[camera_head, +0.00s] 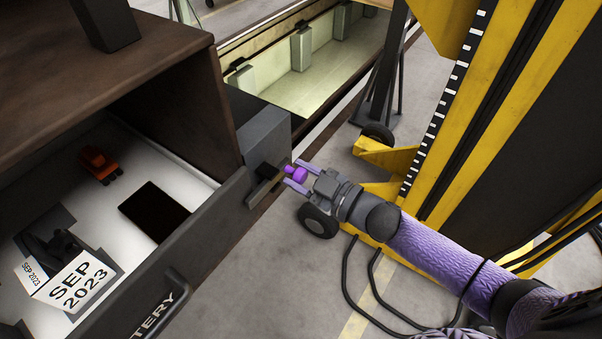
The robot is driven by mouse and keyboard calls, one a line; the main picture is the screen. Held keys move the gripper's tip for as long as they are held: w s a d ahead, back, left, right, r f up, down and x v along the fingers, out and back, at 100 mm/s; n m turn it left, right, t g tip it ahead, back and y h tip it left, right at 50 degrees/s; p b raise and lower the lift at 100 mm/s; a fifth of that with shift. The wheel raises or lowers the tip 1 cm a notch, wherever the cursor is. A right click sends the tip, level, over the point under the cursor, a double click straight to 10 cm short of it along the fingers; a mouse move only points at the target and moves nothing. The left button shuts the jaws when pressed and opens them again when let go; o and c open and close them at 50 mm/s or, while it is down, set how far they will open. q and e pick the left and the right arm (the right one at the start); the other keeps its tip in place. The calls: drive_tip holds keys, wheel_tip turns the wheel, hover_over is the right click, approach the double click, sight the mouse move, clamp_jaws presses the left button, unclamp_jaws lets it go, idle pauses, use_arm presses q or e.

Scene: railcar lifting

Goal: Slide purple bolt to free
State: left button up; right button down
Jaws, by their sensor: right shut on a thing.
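The purple bolt (298,174) sits at the grey latch block (263,182) on the corner of the dark battery compartment. My right gripper (291,174) reaches in from the right, with its two purple-grey fingers on either side of the bolt. It is shut on the bolt. Part of the bolt is hidden by the fingers and the gripper body. My left gripper is not in view.
An open drawer (215,226) holds an orange toy (98,163), a black flat object (153,210) and a "SEP 2023" calendar (66,280). A yellow wheeled lift (455,130) stands right.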

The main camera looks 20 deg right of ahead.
drive_tip(key=shift+f, duration=0.1)
idle(0.3)
drive_tip(key=w+d+b, duration=0.1)
drive_tip(key=d, duration=0.1)
drive_tip(key=w+d+b, duration=0.1)
drive_tip(key=w, duration=0.1)
drive_tip(key=shift+d, duration=0.4)
drive_tip(key=c, duration=0.7)
unclamp_jaws()
drive_tip(key=o, duration=0.4)
drive_tip(key=shift+w+d, duration=0.1)
drive_tip(key=shift+d, duration=0.05)
